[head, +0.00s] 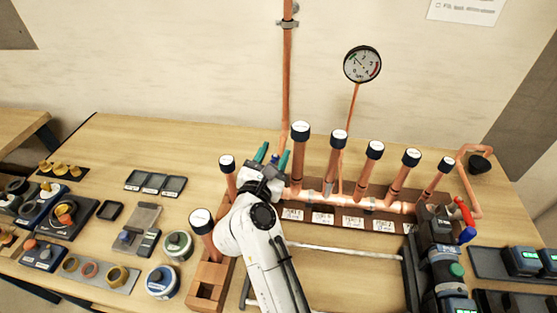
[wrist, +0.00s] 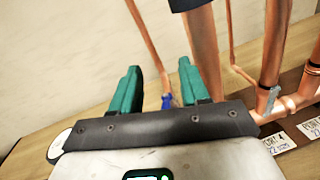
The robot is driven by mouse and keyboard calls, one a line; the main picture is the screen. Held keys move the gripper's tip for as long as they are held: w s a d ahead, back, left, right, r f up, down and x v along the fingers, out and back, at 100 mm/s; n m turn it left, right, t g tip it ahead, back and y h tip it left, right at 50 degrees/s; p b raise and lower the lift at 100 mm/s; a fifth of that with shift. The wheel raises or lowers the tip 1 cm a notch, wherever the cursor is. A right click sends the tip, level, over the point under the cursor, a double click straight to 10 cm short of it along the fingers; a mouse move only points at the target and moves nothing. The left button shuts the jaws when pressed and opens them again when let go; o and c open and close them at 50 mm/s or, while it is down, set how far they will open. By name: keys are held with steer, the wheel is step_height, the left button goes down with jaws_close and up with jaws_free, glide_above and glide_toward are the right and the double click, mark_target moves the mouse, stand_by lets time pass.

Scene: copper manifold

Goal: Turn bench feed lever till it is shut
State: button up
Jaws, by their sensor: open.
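My gripper (head: 273,156) is open at the left end of the copper manifold (head: 375,205), near the foot of the tall wall pipe (head: 287,80). In the wrist view its two teal fingers (wrist: 158,68) stand apart. A small blue piece (wrist: 168,101), likely the bench feed lever, shows between them, at the foot of a thin copper pipe (wrist: 148,45). I cannot tell whether the fingers touch it, or its angle. In the head view my gripper and arm largely hide that spot. No label naming the lever is readable.
Capped copper stubs (head: 338,160) rise along the manifold just right of my gripper. A round gauge (head: 362,64) stands behind. A red handle (head: 464,211) and a blue one (head: 467,235) are at the right end. Trays and tapes crowd the left; bench behind is clear.

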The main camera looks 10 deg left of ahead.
steer(key=s+d+r, duration=0.2)
steer(key=s+r, duration=0.1)
steer(key=s, duration=0.4)
steer(key=shift+s, duration=0.15)
